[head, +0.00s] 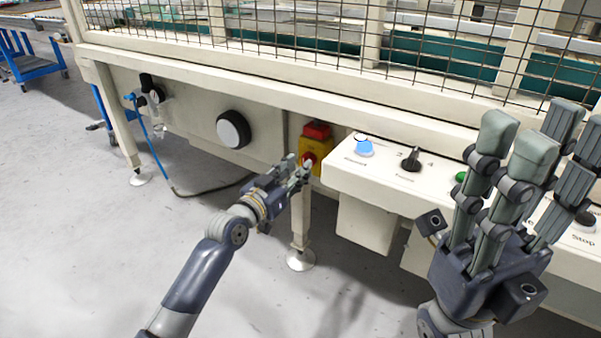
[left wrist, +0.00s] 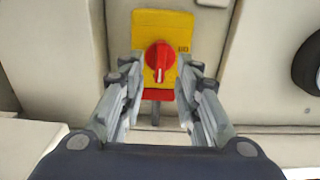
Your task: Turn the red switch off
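The red rotary switch (head: 308,159) sits on a yellow box (head: 325,163) fixed to the machine's lower frame. In the left wrist view the red knob (left wrist: 160,63) shows a white mark, on its yellow plate (left wrist: 160,20). My left gripper (head: 299,170) is right in front of the switch, partly covering it in the head view. In the left wrist view its fingers (left wrist: 160,80) are apart, one on each side of the knob, with nothing between them held. Contact with the knob cannot be told. My right gripper (head: 525,135) is raised and open, empty, in front of the control panel.
A cream control panel (head: 340,176) with a blue button (head: 364,148), a black selector (head: 411,160) and a green button (head: 461,177) juts out right of the switch. A support leg (head: 301,215) stands below the switch.

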